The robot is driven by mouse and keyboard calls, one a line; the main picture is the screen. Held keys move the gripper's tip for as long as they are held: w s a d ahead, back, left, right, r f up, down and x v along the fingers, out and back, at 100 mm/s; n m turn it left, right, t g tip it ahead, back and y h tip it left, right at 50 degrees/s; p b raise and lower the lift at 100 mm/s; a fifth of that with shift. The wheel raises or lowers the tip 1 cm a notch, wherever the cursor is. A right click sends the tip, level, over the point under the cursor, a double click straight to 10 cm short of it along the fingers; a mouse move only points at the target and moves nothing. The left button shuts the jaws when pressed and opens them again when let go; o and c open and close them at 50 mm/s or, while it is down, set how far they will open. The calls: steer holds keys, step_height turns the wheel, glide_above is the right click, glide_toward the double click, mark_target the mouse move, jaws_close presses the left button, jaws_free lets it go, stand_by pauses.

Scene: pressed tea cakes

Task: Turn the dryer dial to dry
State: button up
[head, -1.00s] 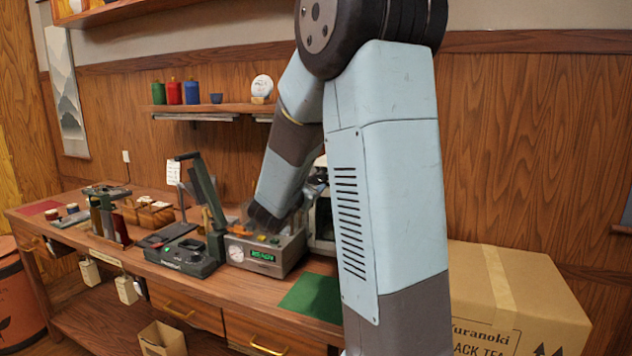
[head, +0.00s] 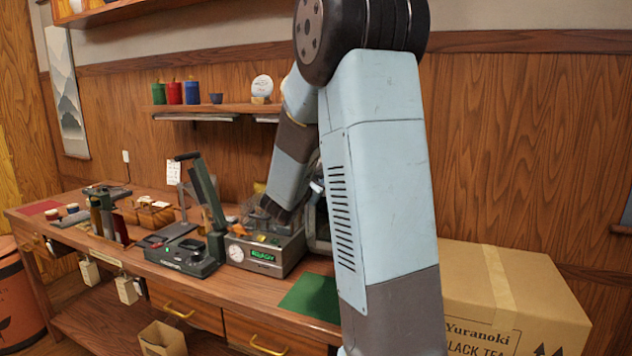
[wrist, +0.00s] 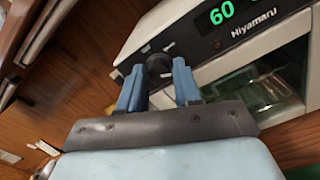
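The dryer (wrist: 182,28) is a white box with a dark front panel, a green "60" readout and the name Hiyamaru, tilted in the wrist view. Its dial (wrist: 158,66) is a round black knob at the panel's left end. My gripper (wrist: 159,68) has its two blue fingers apart, one on each side of the dial. I cannot tell whether the fingertips touch it. The dial's pointer is not readable. In the head view my arm hides most of the dryer and the gripper's fingers.
A grey machine (head: 250,262) with a gauge and a green readout stands on the bench beside my forearm. A dark lever press (head: 183,258) is left of it. A green mat (head: 311,297) lies at the front right. A cardboard box (head: 515,290) stands at the right.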

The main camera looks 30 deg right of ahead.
steer(key=c, duration=0.5)
steer(key=shift+f+m, duration=0.1)
steer(key=shift+m, duration=0.4)
steer(key=o, duration=1)
steer(key=shift+s+a, duration=0.1)
steer(key=v, duration=1.3)
steer(key=shift+s+a, duration=0.2)
